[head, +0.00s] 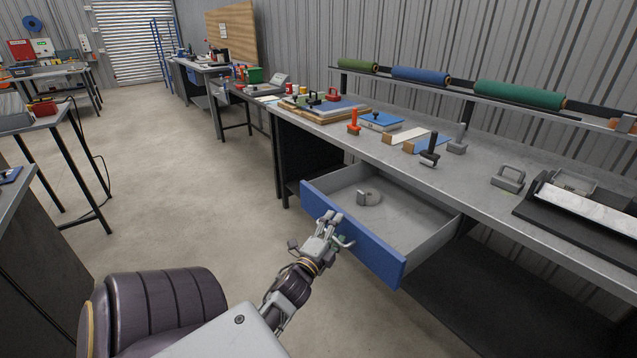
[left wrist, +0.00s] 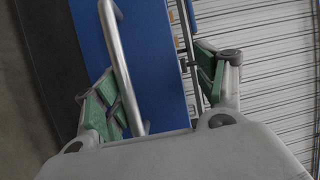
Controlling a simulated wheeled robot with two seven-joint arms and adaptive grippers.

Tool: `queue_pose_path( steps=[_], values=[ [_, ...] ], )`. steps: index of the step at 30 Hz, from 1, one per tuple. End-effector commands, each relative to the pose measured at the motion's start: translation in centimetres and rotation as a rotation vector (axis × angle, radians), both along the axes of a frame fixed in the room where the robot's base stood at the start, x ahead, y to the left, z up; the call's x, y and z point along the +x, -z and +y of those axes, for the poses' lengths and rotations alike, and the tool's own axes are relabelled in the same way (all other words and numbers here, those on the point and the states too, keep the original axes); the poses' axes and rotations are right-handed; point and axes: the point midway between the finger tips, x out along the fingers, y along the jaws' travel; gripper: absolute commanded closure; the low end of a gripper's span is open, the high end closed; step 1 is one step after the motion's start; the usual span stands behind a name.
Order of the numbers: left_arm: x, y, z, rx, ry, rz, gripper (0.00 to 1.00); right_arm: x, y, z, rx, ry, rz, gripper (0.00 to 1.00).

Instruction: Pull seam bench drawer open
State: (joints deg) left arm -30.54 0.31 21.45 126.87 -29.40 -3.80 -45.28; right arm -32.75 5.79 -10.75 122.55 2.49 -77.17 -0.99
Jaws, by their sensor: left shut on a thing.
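The seam bench (head: 470,180) stands along the wall. Its drawer, with a blue front (head: 372,248), is pulled well out, and its grey inside shows. My left gripper (head: 333,228) is at the outer side of the blue front, shut on the drawer's metal handle. In the left wrist view the handle (left wrist: 122,65) is a bright bar in front of the blue front (left wrist: 155,60), between the green-padded fingers of my left gripper (left wrist: 155,92). The exact finger contact is hard to see. My right gripper is not in view.
A grey round-based object (head: 369,198) lies in the drawer. The bench top holds an orange-handled tool (head: 354,122), a black-handled tool (head: 430,152) and a grey handled block (head: 508,179). Coloured rolls lie on the rack above. Bare floor (head: 190,170) is clear to the left.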

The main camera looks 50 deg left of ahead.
Motion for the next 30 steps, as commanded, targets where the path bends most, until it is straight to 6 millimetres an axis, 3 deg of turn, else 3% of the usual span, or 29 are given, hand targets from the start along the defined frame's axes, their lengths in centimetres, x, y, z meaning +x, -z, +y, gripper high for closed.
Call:
queue_pose_path(
  steps=[1, 28, 29, 30],
  values=[
    [-0.1, -1.5, -0.4, 0.005, 0.011, -0.03, 0.49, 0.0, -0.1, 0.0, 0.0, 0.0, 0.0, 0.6],
    [-3.8, -0.8, -1.3, 0.01, 0.006, -0.028, 0.52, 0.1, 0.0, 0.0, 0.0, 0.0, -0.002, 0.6],
    [-3.9, -0.8, -1.4, 0.01, 0.007, -0.028, 0.53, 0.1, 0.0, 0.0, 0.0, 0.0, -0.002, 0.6],
    [-4.0, -0.8, -1.4, 0.01, 0.006, -0.027, 0.62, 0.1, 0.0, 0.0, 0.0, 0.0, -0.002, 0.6]
  ],
)
